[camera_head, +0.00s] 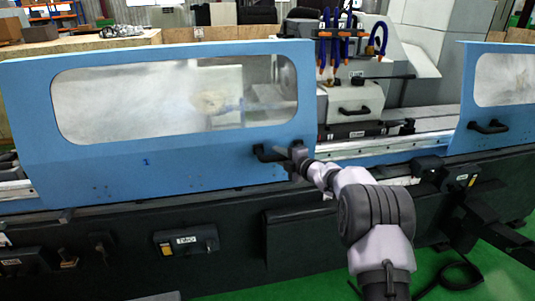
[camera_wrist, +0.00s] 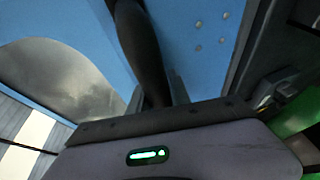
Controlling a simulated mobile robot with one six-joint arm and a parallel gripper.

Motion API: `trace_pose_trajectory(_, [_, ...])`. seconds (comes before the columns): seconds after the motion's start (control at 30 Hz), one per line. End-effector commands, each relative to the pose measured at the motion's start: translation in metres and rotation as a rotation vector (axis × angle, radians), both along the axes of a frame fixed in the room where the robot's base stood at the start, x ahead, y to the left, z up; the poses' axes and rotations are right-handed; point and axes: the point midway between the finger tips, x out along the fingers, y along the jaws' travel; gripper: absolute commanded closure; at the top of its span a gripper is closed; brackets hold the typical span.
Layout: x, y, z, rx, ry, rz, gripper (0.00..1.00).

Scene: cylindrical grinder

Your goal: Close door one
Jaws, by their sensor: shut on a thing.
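Door one (camera_head: 110,165) is the large blue sliding door on the left of the grinder, with a small "1" on it and a wide, cloudy window. Its black handle (camera_head: 264,155) is near its lower right corner. My gripper (camera_head: 293,151) reaches this handle from the right. In the wrist view the dark handle bar (camera_wrist: 143,48) runs down between the two fingers of my gripper (camera_wrist: 157,92), which are shut on it. The blue door panel (camera_wrist: 195,30) lies behind. The gripped part of the handle is partly hidden by my gripper in the head view.
A second blue door (camera_head: 480,120) with its own black handle (camera_head: 488,127) is at the right. Between the doors is a wide gap showing the grinding head (camera_head: 350,105) and blue hoses (camera_head: 378,38). A dark machine base with controls (camera_head: 187,242) runs below. Green floor (camera_head: 300,290) is in front.

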Motion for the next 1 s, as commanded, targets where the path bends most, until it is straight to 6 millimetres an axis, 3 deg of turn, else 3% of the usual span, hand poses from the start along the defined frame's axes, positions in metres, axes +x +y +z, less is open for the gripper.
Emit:
trace_pose_trajectory(0.43, [0.001, -0.006, 0.0, 0.0, 0.0, -0.002, 1.0])
trace_pose_trajectory(0.47, [0.002, -0.006, 0.0, 0.0, 0.0, -0.002, 0.75])
trace_pose_trajectory(0.57, [0.002, -0.006, 0.0, 0.0, 0.0, -0.002, 0.55])
trace_pose_trajectory(0.87, [0.001, -0.005, 0.0, 0.0, 0.0, 0.0, 0.55])
trace_pose_trajectory(1.0, [-0.011, -0.015, 0.004, 0.001, 0.001, -0.001, 0.55])
